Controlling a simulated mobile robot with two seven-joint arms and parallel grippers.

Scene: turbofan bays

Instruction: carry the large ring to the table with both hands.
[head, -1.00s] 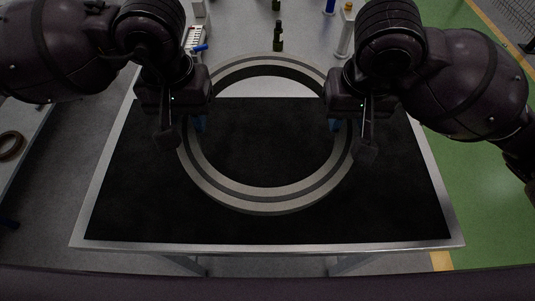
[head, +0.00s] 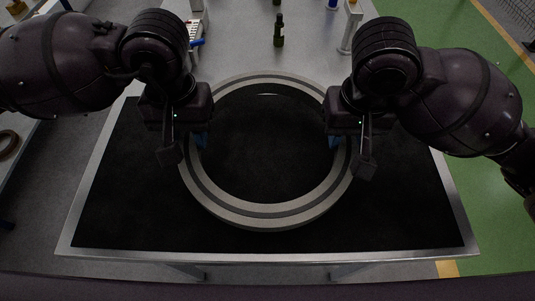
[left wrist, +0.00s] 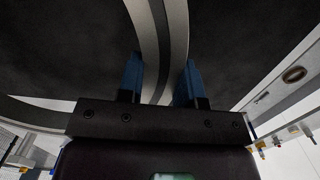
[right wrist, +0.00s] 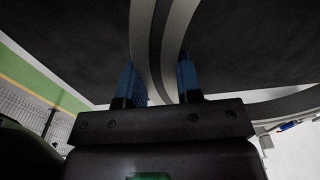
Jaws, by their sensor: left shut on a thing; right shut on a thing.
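The large ring (head: 266,215) is grey with a darker band and lies flat in view over the black top of the table (head: 110,205). I cannot tell whether it touches the top. My left gripper (head: 200,140) is shut on the ring's left side; its blue fingers stand on both sides of the band in the left wrist view (left wrist: 158,85). My right gripper (head: 335,142) is shut on the ring's right side, and the right wrist view shows its blue fingers (right wrist: 160,85) astride the band. The grippers hide small parts of the ring.
A dark bottle (head: 278,32) stands on the floor-coloured surface behind the table. A blue-handled item (head: 196,43) is at the back left. A side bench at the left holds a small brown ring (head: 8,145). Green floor (head: 465,180) lies to the right.

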